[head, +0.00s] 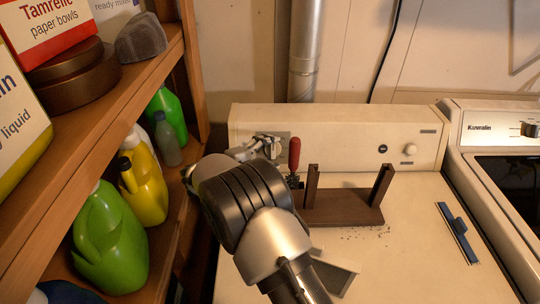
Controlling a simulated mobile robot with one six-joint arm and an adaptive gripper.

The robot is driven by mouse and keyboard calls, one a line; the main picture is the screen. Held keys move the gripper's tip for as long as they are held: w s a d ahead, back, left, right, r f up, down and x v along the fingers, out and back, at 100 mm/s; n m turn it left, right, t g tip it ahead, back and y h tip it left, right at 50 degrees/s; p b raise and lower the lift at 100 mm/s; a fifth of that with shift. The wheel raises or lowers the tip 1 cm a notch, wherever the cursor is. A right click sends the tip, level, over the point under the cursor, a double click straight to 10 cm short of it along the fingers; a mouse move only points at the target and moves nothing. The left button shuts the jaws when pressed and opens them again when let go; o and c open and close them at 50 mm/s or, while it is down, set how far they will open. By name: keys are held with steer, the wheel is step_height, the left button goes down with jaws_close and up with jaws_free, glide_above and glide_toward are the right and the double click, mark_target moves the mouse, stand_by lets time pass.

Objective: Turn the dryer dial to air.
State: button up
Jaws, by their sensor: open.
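The cream dryer (440,235) stands in the middle, with an upright control panel (335,130) along its back. My gripper (272,145) is at the left part of this panel, in front of a grey plate (284,136). Its jaws are open, but small and partly hidden by my own wrist. A dial at the grey plate cannot be made out behind my gripper, nor can its setting or any contact. A round white knob (410,149) and a small dark button (383,149) are on the right part of the panel, clear of my gripper.
On the dryer top are a dark wooden holder (343,216), a red-handled tool (294,154), a blue brush-like tool (457,232) and a grey dustpan-like piece (338,275). Wooden shelves (95,125) with bottles stand close on the left. A second appliance (500,125) is at right.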

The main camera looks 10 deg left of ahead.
steer(key=shift+w+d, duration=0.1)
steer(key=shift+w, duration=0.1)
steer(key=shift+c, duration=0.6)
steer(key=c, duration=0.9)
